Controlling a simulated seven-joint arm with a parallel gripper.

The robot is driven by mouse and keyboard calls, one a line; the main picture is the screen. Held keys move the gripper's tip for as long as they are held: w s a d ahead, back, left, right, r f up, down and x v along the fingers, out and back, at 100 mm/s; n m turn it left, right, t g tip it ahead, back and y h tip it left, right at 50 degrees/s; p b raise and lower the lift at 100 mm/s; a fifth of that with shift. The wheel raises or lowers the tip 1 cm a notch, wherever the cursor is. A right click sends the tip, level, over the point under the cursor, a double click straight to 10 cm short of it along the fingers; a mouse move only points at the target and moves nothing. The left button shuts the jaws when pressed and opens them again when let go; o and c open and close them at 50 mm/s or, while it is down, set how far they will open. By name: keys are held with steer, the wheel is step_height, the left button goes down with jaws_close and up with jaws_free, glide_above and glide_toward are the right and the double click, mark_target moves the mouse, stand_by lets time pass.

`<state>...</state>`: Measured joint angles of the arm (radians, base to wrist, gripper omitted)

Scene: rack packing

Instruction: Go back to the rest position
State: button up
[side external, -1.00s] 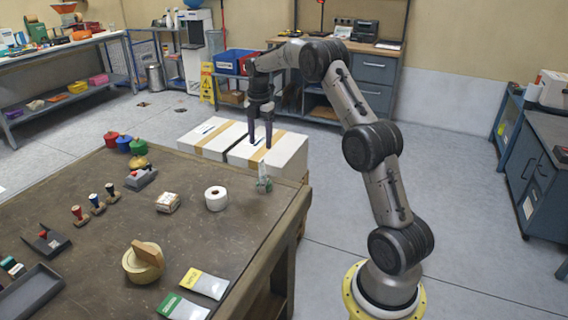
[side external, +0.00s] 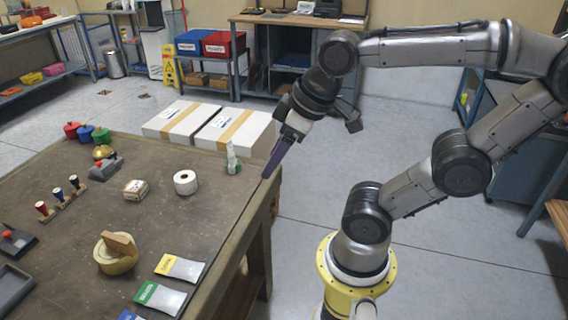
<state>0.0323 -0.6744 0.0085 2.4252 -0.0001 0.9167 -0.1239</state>
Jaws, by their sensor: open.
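My gripper (side external: 315,148) is at the right edge of the table, raised and tilted, with its fingers spread wide. One dark finger points down and left near the table's edge; the other juts out to the right. Nothing is between the fingers. A small clear and green bottle (side external: 232,160) stands upright on the table near its far right corner, to the left of my gripper and apart from it. My arm is folded back to the right, over the yellow-ringed base.
Blue and red bins (side external: 222,45) are on a rear shelf.

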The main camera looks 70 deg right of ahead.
steer(key=shift+s+a+f+m, duration=0.15)
steer(key=shift+s+f+m, duration=0.15)
steer(key=shift+s, duration=0.2)
steer(key=shift+s+a+f+m, duration=0.15)
steer(key=shift+s+f+m, duration=0.05)
steer(key=shift+s+f, duration=0.2)
